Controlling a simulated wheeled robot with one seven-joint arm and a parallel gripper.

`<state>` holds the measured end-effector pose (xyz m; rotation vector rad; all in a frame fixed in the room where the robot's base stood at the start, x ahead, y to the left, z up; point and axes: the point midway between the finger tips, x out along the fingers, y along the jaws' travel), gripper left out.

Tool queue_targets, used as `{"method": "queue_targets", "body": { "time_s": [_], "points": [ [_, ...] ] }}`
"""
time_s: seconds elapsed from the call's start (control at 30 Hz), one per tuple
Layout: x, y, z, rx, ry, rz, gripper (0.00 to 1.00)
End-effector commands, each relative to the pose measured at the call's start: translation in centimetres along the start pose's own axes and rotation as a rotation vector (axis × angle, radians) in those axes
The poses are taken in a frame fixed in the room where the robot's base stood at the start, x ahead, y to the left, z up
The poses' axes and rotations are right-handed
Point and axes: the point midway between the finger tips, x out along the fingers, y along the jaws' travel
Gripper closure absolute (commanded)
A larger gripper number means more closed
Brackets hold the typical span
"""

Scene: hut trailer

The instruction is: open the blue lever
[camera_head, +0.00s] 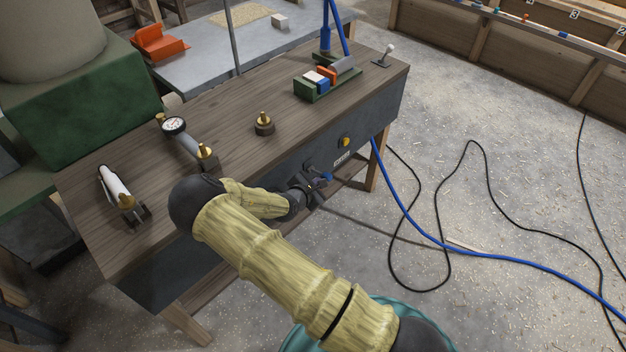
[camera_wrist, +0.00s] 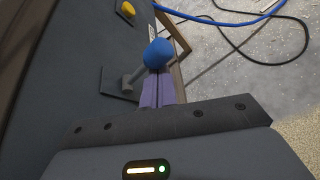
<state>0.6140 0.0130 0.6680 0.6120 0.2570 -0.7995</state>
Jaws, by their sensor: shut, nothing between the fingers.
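The blue lever (camera_head: 327,177) sticks out from the dark front panel of the workbench, below the tabletop. In the wrist view its rounded blue knob (camera_wrist: 158,53) sits just past my fingertips, with a grey stem and a dark mounting plate (camera_wrist: 117,84) to its left. My gripper (camera_wrist: 157,78) is shut and empty, its purple fingers pressed together. The fingertips are right at the knob; I cannot tell whether they touch it. In the head view my gripper (camera_head: 314,186) is small and partly hides the lever.
A yellow button (camera_head: 345,142) is on the same panel, right of the lever. The wooden tabletop (camera_head: 225,110) carries a gauge (camera_head: 173,125), brass fittings and a green tray (camera_head: 300,90). A blue hose (camera_head: 470,250) and black cables (camera_head: 395,262) lie on the floor at right.

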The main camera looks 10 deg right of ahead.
Motion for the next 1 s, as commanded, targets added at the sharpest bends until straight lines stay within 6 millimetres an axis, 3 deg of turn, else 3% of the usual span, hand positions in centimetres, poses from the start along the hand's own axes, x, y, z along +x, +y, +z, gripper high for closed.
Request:
{"method": "queue_targets", "body": {
  "time_s": [0.27,1.0],
  "points": [
    [-0.34,0.55,0.94,0.0,-0.002,-0.002,1.0],
    [-0.51,0.81,1.12,0.003,-0.002,-0.002,1.0]
  ]
}}
